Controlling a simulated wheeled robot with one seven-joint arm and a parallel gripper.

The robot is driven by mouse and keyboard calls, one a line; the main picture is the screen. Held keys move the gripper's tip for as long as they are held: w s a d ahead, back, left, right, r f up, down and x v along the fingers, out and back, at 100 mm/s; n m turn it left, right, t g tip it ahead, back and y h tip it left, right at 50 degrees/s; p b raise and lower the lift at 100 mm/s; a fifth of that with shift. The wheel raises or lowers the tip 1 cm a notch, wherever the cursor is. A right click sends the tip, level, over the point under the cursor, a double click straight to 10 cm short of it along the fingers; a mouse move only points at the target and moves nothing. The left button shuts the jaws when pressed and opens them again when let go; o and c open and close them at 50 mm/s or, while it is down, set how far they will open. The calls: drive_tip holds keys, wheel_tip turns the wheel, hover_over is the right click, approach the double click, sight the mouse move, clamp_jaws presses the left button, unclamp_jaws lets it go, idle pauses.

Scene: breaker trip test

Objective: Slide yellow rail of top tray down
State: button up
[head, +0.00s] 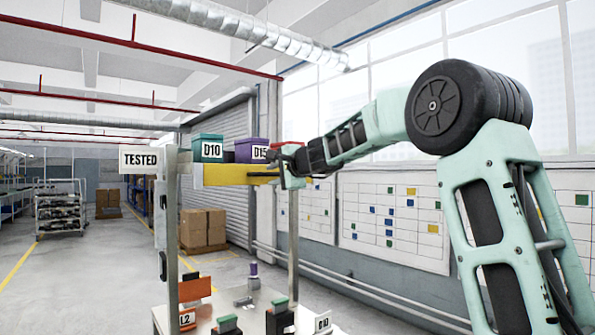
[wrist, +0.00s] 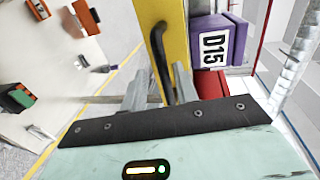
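The yellow rail (head: 222,175) runs along the front of the top tray, which carries a teal box D10 (head: 208,148) and a purple box D15 (head: 251,150). In the wrist view the yellow rail (wrist: 175,30) has a black bar handle (wrist: 161,50). My gripper (head: 279,168) is at the right end of the rail. In the wrist view my gripper (wrist: 160,84) has one finger on each side of the handle, with a gap showing on the left. The fingers look open around the handle; contact is unclear.
A metal post with a TESTED sign (head: 138,160) stands at the tray's left. A lower white table (head: 240,296) holds several breakers and an orange part (head: 195,289). A red item (wrist: 210,86) sits next to D15. Open floor lies to the left.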

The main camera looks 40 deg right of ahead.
drive_tip(key=b+v, duration=0.3)
drive_tip(key=v, duration=1.1)
drive_tip(key=shift+s+b, duration=0.3)
drive_tip(key=s+a+f+n+g+y, duration=0.2)
drive_tip(key=a+f+n+g, duration=0.15)
drive_tip(key=a+f, duration=0.5)
drive_tip(key=s+a+f+n+g+y, duration=0.1)
drive_tip(key=s+a+f+n+g, duration=0.2)
drive_tip(key=a+f, duration=0.5)
drive_tip(key=s+a+f+n+g+y, duration=0.2)
drive_tip(key=a+f+n, duration=0.3)
drive_tip(key=a+f, duration=0.3)
drive_tip(key=s+a+f+n+g+h, duration=0.2)
drive_tip(key=s+f+n, duration=0.5)
drive_tip(key=s, duration=0.6)
drive_tip(key=s+a+f+n+g+h, duration=0.3)
drive_tip(key=s+a+f+n+g, duration=0.2)
drive_tip(key=s+f, duration=0.5)
drive_tip(key=s+n, duration=0.2)
drive_tip(key=s, duration=0.1)
drive_tip(key=shift+a+f, duration=0.15)
drive_tip(key=shift+f, duration=0.2)
